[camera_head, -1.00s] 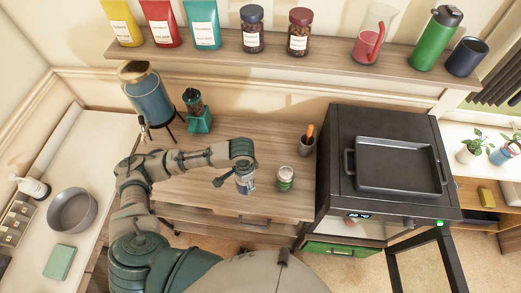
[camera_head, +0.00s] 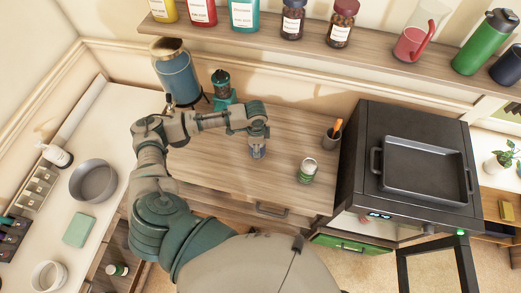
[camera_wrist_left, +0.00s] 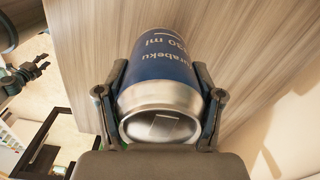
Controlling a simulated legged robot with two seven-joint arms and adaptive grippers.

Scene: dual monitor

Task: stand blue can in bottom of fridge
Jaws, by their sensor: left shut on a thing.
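The blue can (camera_wrist_left: 162,70) fills the middle of the left wrist view, its silver end with the pull tab towards the camera. My left gripper (camera_wrist_left: 160,95) is shut on it, one finger on each side. In the head view my left gripper (camera_head: 258,138) is over the wooden counter, and a little of the blue can (camera_head: 258,153) shows under it. I cannot tell whether the can touches the counter. The black fridge (camera_head: 413,160) stands to the right, its glass-paned door (camera_head: 438,268) swung open. Its inside is mostly hidden. My right gripper (camera_wrist_left: 30,73) seems to show at the left wrist view's edge.
A cup with an orange-handled tool (camera_head: 332,137) is beside the fridge. A grey tray (camera_head: 424,170) lies on top of it. A blue dispenser (camera_head: 175,75) stands behind my arm.

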